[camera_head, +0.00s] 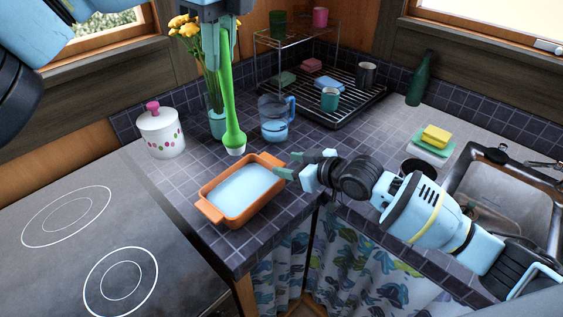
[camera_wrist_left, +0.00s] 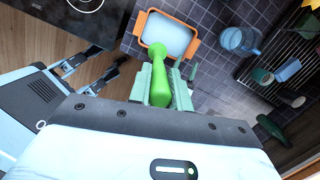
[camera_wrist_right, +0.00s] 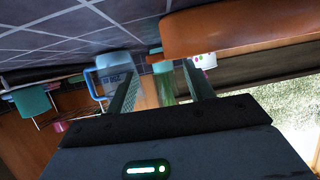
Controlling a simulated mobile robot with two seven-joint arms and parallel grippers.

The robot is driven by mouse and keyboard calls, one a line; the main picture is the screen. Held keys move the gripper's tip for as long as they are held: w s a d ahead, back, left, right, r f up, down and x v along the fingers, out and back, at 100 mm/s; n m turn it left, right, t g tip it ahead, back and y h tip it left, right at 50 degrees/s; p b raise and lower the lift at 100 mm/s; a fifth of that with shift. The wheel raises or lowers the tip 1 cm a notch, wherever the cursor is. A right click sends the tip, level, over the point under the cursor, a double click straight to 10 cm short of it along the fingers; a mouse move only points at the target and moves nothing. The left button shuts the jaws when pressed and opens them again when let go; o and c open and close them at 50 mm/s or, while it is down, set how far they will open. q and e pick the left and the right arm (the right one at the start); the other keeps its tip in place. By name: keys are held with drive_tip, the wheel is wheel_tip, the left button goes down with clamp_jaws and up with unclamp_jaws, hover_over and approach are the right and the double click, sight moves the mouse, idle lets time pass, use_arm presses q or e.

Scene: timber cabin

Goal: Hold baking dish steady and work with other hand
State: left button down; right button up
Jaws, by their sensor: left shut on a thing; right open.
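The orange baking dish (camera_head: 247,215) stands near the counter's front corner, holding something pale blue. It also shows in the left wrist view (camera_wrist_left: 139,24) and close up in the right wrist view (camera_wrist_right: 235,32). My left gripper (camera_head: 222,50) is shut on a green brush (camera_head: 229,100), which hangs upright with its pale end just above the dish's back edge. The brush also fills the left wrist view's middle (camera_wrist_left: 159,78). My right gripper (camera_head: 289,165) is open beside the dish's right handle (camera_head: 284,173). Whether a finger touches the handle is unclear.
A blue jug (camera_head: 273,125), a vase of yellow flowers (camera_head: 217,125) and a white canister (camera_head: 161,136) stand behind the dish. A stove top (camera_head: 90,235) lies left. A dish rack (camera_head: 345,107) is at the back; a sink (camera_head: 510,200) is right.

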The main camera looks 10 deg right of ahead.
sight(275, 161)
drive_tip(key=shift+x, duration=1.8)
clamp_jaws()
